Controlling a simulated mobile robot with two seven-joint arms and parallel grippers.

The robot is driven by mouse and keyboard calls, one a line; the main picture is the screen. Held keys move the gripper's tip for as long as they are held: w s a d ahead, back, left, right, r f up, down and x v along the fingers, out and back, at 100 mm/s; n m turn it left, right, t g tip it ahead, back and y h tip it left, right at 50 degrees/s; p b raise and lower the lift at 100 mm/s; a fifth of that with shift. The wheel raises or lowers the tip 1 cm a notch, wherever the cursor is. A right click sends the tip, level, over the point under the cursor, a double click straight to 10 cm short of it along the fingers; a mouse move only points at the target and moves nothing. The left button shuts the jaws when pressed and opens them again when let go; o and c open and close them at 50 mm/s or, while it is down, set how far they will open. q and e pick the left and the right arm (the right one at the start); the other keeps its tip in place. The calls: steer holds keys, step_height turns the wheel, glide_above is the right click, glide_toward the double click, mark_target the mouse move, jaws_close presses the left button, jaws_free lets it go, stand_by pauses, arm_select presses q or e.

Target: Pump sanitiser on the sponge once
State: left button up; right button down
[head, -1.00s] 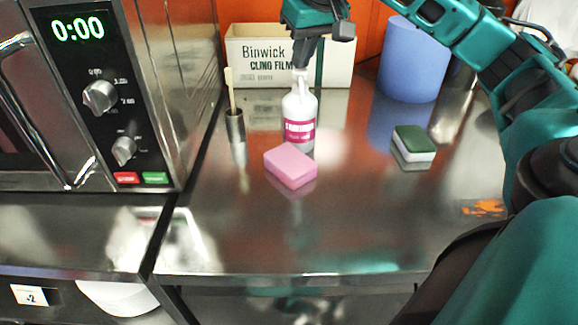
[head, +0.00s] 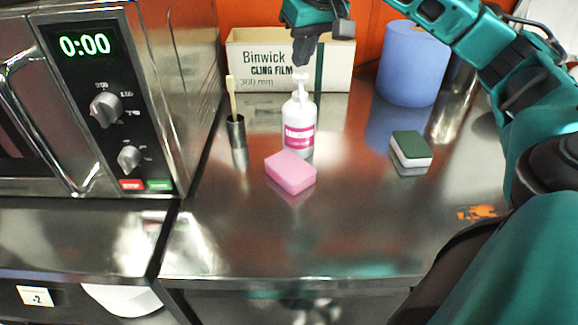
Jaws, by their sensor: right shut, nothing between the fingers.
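The sanitiser bottle (head: 299,127) is white with a pink label and stands upright on the steel counter. Its white pump head (head: 300,78) is at the top. The pink sponge (head: 290,172) lies flat on the counter just in front of the bottle. My right gripper (head: 301,60) is shut and empty, pointing down just above the pump head; I cannot tell whether it touches it. A green and white scouring sponge (head: 410,149) lies to the right. My left gripper is not in view.
A cling film box (head: 255,62) stands behind the bottle. A blue roll (head: 412,65) stands at the back right. A dark cup (head: 236,131) with a brush is left of the bottle, near the microwave (head: 130,100). The counter's front (head: 300,245) is clear.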

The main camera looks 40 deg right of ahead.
stand_by(0.5)
steer(key=shift+r+p, duration=0.3)
arm_select(q)
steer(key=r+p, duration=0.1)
steer(key=p, duration=0.1)
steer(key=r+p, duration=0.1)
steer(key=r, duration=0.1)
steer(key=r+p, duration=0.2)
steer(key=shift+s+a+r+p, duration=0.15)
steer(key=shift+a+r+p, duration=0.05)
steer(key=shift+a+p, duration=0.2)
arm_select(e)
step_height(320, 180, up, 5)
steer(key=shift+r, duration=0.2)
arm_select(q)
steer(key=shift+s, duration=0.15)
